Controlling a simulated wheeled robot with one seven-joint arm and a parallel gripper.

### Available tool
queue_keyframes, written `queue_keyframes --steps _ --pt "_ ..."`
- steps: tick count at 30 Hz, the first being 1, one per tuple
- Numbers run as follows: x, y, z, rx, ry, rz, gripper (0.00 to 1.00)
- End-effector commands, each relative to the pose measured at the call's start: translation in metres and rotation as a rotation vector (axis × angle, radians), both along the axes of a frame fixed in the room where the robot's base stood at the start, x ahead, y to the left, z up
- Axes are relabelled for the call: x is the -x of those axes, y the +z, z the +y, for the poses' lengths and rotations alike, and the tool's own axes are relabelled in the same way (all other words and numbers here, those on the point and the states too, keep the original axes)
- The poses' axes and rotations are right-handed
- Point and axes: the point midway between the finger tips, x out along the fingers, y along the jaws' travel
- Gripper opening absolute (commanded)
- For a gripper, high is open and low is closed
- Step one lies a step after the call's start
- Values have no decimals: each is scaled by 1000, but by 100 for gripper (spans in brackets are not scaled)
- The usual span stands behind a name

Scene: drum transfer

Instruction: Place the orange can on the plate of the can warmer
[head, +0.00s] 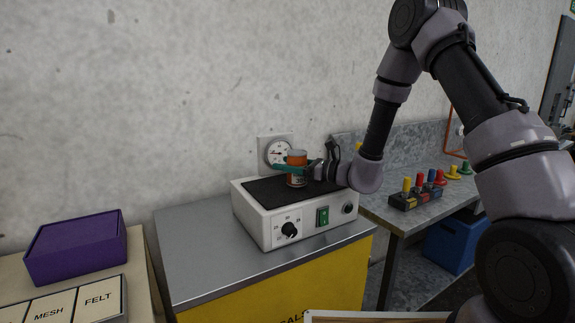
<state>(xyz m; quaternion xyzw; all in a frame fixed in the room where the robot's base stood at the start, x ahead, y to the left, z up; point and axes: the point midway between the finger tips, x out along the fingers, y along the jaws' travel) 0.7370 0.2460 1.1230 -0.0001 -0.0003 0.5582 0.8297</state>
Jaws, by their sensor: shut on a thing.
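The orange can (297,157) is upright at the can warmer, over its dark plate. My gripper (292,169) reaches in from the right with teal fingers shut around the can. The can warmer (285,232) is a white box with a black top plate (262,190), a dial and a green switch on its front. The can's base looks at or just above the plate; I cannot tell whether it touches.
The warmer stands on a grey metal cabinet top (190,240) with a yellow front. A round gauge (278,152) is on the wall behind. A purple box (75,247) is at left. A bench with colored knobs (420,188) is at right.

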Motion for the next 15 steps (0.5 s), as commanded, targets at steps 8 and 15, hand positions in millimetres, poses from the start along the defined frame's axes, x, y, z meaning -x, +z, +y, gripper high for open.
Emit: queue_keyframes --steps 8,15 --pt "0 -2 0 0 0 0 100" --pt "1 0 -4 1 -2 1 100"
